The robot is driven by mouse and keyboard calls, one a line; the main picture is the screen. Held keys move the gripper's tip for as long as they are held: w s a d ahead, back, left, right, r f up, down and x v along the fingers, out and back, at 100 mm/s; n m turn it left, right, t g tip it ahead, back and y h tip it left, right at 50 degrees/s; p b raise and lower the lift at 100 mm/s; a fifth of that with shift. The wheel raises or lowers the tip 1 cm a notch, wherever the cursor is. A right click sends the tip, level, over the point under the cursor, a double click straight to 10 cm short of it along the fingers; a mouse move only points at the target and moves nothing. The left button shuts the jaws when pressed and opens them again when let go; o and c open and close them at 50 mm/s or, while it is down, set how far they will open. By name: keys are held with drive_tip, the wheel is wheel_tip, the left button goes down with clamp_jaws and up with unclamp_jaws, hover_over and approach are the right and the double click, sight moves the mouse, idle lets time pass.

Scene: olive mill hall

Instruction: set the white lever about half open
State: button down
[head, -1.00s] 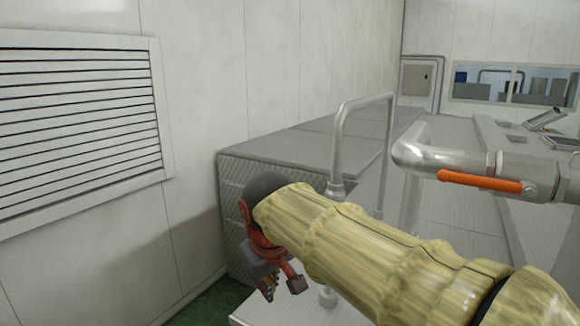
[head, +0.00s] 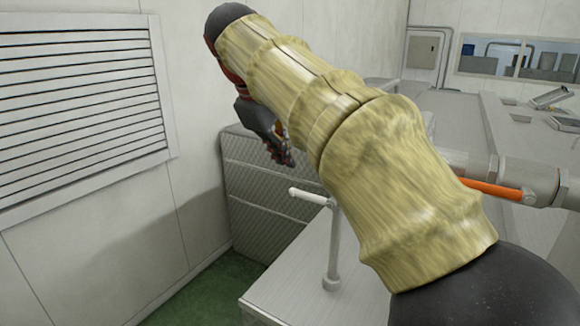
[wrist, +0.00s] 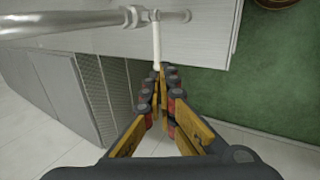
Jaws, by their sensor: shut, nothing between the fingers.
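The white lever (head: 308,196) sticks out to the left from the top of a thin metal pipe in the head view. In the wrist view the white lever (wrist: 156,42) runs from the pipe towards my fingertips. My gripper (head: 287,158) is above and a little left of the lever's free end in the head view, pointing down. In the wrist view my gripper (wrist: 158,72) is shut and empty, its tips in line with the lever's end. I cannot tell whether they touch.
An orange lever (head: 488,189) sits on a thick pipe at the right, partly behind my arm. A grey metal bench (head: 285,290) stands under the white lever. A louvred vent (head: 80,110) is on the left wall. Green floor (head: 205,295) is clear below.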

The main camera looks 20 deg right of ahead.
sight(302, 196)
drive_tip(key=p+x, duration=0.1)
drive_tip(key=x, duration=1.1)
drive_tip(key=shift+d+f, duration=0.2)
drive_tip(key=shift+w+a+f+g+h+p, duration=0.15)
drive_tip(key=shift+f+g+h+p, duration=0.25)
drive_tip(key=shift+f+g+p, duration=0.25)
drive_tip(key=shift+n+g+h, duration=0.3)
drive_tip(key=shift+g+h, duration=0.15)
drive_tip(key=shift+h, duration=0.05)
wheel_tip(302, 196, down, 5)
drive_tip(key=shift+p, duration=0.55)
idle(0.3)
